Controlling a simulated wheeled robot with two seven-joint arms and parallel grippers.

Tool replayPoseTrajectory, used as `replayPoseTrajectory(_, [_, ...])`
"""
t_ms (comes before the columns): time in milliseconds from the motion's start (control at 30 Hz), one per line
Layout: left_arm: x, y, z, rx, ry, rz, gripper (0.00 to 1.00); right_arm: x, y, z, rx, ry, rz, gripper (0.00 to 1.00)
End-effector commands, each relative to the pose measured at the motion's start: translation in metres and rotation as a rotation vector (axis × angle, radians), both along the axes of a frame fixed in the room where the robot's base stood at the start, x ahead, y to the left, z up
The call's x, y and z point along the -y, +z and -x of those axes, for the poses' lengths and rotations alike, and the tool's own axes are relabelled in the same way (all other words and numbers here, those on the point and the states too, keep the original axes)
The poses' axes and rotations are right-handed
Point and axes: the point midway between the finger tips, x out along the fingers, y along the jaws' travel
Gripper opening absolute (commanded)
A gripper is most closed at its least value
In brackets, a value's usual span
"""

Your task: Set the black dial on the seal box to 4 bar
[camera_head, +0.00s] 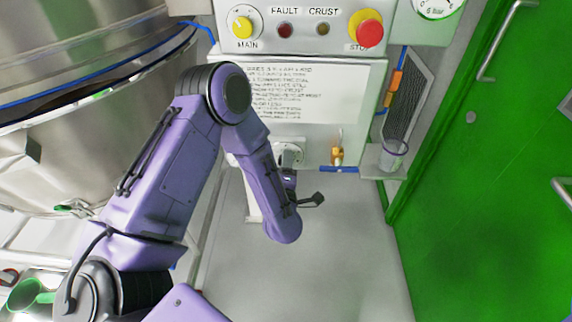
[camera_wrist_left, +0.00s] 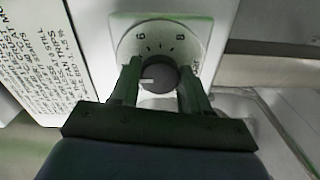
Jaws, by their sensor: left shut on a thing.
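The black dial (camera_wrist_left: 158,76) sits on a round white scale plate (camera_wrist_left: 165,30) in the left wrist view. My left gripper (camera_wrist_left: 158,88) has one finger on each side of the dial and is shut on it. The dial's white mark points to the left, toward the left finger. The figures 6 and 8 show above the dial; the finger hides the scale where the mark points. In the head view the scale plate (camera_head: 291,150) shows on the seal box (camera_head: 318,140), and my forearm hides most of the left gripper (camera_head: 289,172). My right gripper is out of view.
Above are a yellow MAIN knob (camera_head: 242,27), a red stop button (camera_head: 368,29) and a gauge (camera_head: 437,6). A steel vessel (camera_head: 80,60) fills the left; a green door (camera_head: 490,180) the right.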

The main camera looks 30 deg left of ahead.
Motion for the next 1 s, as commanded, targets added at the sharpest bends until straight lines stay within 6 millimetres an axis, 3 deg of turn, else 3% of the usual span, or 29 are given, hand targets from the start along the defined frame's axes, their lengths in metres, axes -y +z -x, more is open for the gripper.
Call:
replayPoseTrajectory(233, [0.001,-0.002,0.001,-0.005,-0.003,0.001,0.16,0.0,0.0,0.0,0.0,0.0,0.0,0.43])
replayPoseTrajectory(267, [0.001,-0.002,0.001,-0.004,-0.003,0.002,0.53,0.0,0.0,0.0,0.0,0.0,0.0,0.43])
replayPoseTrajectory(300, [0.001,-0.002,0.001,-0.004,-0.003,0.002,0.66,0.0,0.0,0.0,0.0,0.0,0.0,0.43])
replayPoseTrajectory(333, [0.001,-0.002,0.001,-0.003,-0.002,0.001,0.72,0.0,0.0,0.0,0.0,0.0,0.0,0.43])
replayPoseTrajectory(667, [0.003,-0.001,0.004,-0.002,-0.004,0.001,0.72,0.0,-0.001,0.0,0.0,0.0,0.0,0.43])
replayPoseTrajectory(1000, [0.042,-0.003,0.066,-0.004,-0.009,-0.001,0.72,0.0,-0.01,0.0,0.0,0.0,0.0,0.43])
